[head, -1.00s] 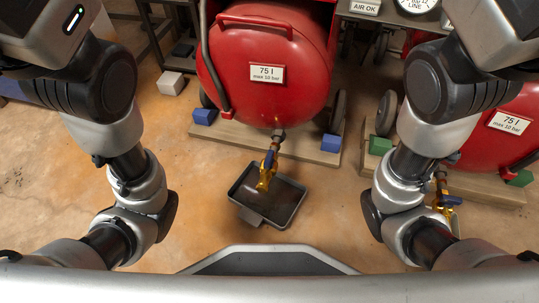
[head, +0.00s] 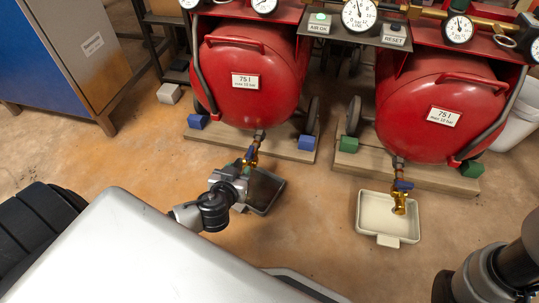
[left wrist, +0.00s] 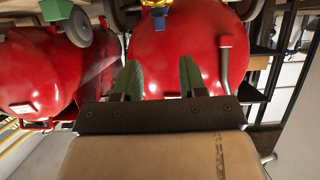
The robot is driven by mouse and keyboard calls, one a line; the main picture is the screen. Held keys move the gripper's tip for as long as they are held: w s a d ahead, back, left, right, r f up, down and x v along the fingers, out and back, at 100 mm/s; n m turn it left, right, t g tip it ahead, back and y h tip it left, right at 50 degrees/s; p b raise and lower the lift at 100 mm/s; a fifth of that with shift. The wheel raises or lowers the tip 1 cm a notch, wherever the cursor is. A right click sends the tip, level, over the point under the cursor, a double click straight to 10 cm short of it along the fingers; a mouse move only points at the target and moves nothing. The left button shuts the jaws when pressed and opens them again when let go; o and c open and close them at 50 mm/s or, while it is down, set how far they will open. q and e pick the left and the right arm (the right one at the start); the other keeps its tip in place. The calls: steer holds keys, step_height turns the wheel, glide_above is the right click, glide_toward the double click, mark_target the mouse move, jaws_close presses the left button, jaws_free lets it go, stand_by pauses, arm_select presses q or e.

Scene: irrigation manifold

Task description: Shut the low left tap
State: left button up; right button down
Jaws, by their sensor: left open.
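The low left tap (head: 251,157) hangs under the left red tank; it has a brass body and a blue lever. It also shows at the top edge of the left wrist view (left wrist: 168,6), partly cut off. My left gripper (head: 243,173) is just below and in front of the tap and partly hides it. In the left wrist view its two green fingers (left wrist: 160,76) are apart with nothing between them, and the tap is beyond them. I cannot tell whether they touch it. My right gripper is out of view; only part of the right arm shows.
The left red tank (head: 250,85) and right red tank (head: 440,110) stand on wooden boards. A dark tray (head: 268,192) lies under the left tap, partly hidden by my arm. A pale tray (head: 388,220) lies under the right tap (head: 400,190).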

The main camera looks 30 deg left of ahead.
mark_target(249, 153)
arm_select(q)
steer(key=b+x, duration=0.5)
steer(key=x, duration=0.4)
steer(key=shift+w+a+f+b, duration=0.1)
steer(key=shift+w+f+b, duration=0.05)
steer(key=shift+f+b, duration=0.15)
steer(key=shift+w+a, duration=0.15)
steer(key=shift+w, duration=0.45)
jaws_close()
